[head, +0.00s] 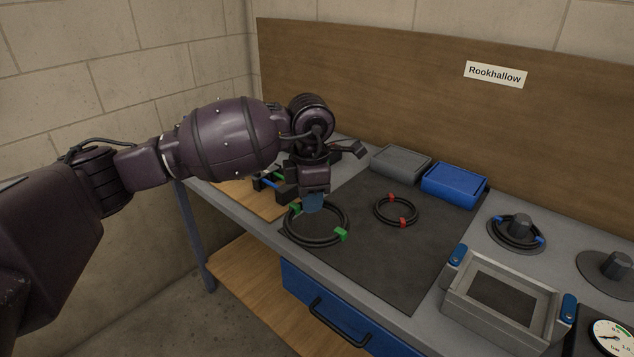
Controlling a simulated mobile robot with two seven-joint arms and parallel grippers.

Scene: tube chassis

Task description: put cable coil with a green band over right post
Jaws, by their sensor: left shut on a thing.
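The cable coil with green bands (346,223) is a black ring at the left part of the dark mat. My left gripper (313,205) points down at the coil's far rim and is shut on it; the blue fingertips hide that part of the ring. I cannot tell whether the coil touches the mat or hangs just above it. The right post (619,264) is a short dark peg on a round base at the right edge, with no coil around it. My right gripper is not in view.
A blue-banded coil (503,236) lies around the left post (520,224). A red-banded coil (381,219) lies on the mat (385,262). Grey (401,160) and blue (455,182) boxes stand behind. A grey tray (468,308) and a gauge (611,338) are at the front right.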

